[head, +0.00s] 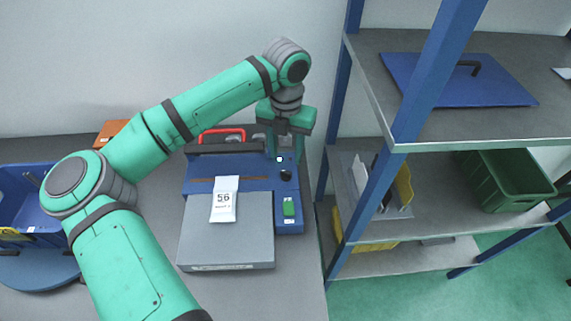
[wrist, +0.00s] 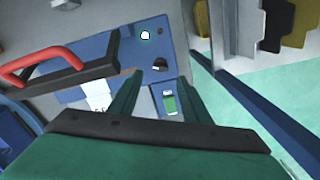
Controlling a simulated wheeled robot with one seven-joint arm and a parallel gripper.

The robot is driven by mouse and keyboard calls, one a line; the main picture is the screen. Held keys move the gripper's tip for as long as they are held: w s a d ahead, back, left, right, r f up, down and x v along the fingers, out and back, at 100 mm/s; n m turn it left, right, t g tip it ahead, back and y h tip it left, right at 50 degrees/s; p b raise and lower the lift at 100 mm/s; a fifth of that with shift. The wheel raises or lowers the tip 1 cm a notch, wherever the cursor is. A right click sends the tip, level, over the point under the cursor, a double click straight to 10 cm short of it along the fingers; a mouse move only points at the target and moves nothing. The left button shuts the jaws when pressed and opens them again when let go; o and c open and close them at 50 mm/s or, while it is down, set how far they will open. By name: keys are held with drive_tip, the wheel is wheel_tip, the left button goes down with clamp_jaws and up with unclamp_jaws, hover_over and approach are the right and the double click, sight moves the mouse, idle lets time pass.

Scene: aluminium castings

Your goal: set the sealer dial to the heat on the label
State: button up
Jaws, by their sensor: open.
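The blue sealer (head: 226,172) stands on the table, with a red handle (head: 222,132) at its back. Its black dial (head: 286,176) is on the right-hand panel, between a lit white lamp (head: 279,159) and a green switch (head: 289,207). A white pouch (head: 224,199) lies at the sealer's front; its label seems to read 56, with smaller unreadable print below. My gripper (head: 285,154) is open and empty above the panel. In the wrist view the dial (wrist: 159,66) shows between and just beyond the fingertips. The dial's scale and setting are too small to read.
A grey platform (head: 225,245) fills the sealer's front. A blue bin (head: 25,215) sits on a round blue stand at the left. An orange item (head: 110,132) lies behind my arm. A blue-framed shelf rack (head: 352,120) stands close on the right.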

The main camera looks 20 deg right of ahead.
sight(285, 171)
wheel_tip(285, 171, down, 7)
drive_tip(key=shift+s+f, duration=0.1)
idle(0.4)
drive_tip(key=c, duration=1)
drive_tip(key=shift+a, duration=0.1)
drive_tip(key=shift+c, duration=0.2)
